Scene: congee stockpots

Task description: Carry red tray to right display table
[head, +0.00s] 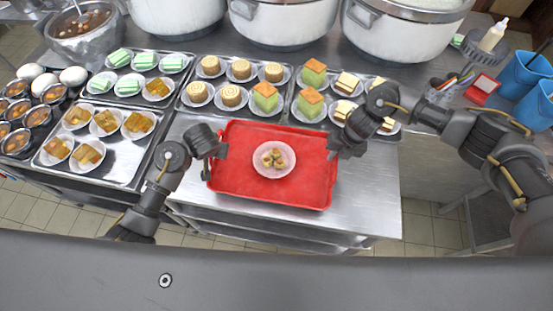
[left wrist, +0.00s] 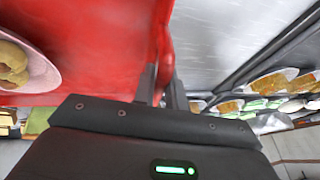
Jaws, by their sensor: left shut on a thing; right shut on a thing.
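The red tray (head: 235,177) lies level at the front middle of the steel counter in the head view. A pink-rimmed plate (head: 273,171) with several small rolled pieces sits at its centre. My left gripper (head: 215,152) is shut on the tray's left edge. In the left wrist view the fingers (left wrist: 162,85) pinch the rim of the red tray (left wrist: 90,60), and part of the plate (left wrist: 42,72) shows at the left. My right gripper (head: 337,151) is shut on the tray's right edge; its fingertips are partly hidden. I cannot tell whether the tray touches the counter.
Metal trays (head: 128,168) of plated cakes stand behind and left of the red tray. Large white pots (head: 290,22) line the back. Blue containers (head: 522,75) stand at the far right. Bare counter (head: 372,190) shows right of the red tray.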

